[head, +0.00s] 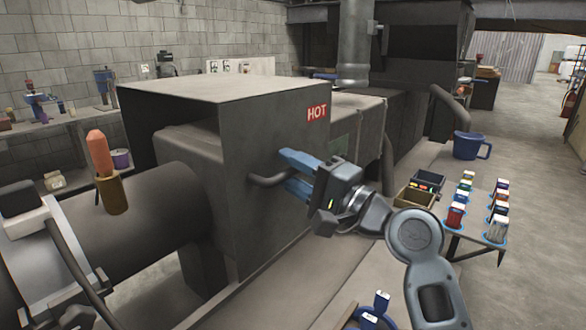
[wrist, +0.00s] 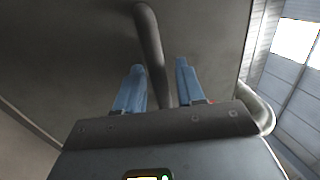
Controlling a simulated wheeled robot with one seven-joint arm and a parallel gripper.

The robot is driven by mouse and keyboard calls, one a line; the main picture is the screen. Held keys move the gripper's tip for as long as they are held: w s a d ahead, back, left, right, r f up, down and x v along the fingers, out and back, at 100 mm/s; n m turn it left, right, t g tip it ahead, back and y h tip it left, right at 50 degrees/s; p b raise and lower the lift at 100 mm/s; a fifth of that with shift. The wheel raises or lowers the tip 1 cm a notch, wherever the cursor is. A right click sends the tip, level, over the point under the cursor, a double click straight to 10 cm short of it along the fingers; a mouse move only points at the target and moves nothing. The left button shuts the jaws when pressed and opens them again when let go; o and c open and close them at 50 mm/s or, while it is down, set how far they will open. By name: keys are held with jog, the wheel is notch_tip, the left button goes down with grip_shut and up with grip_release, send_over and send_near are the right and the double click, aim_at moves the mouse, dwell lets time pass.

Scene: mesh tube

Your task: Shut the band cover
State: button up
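The band cover (head: 235,130) is a large dark grey metal housing over the barrel of a machine, with a red HOT label (head: 317,113) on its front face. A bent bar handle (head: 265,181) sticks out from that face. My gripper (head: 287,169) is at the handle, its blue fingers pointing to the cover. In the wrist view, the handle (wrist: 149,45) runs between the two fingers of my gripper (wrist: 160,68), with gaps on both sides. The fingers are apart and not closed on it. The handle's lower part is hidden behind the gripper body.
The thick barrel (head: 140,225) runs out to the left, with an orange-topped part (head: 96,150) standing on it. A blue mug (head: 470,146) stands behind.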

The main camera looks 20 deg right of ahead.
jog(key=shift+c, duration=0.4)
grip_shut()
jog(key=shift+a+f, duration=0.1)
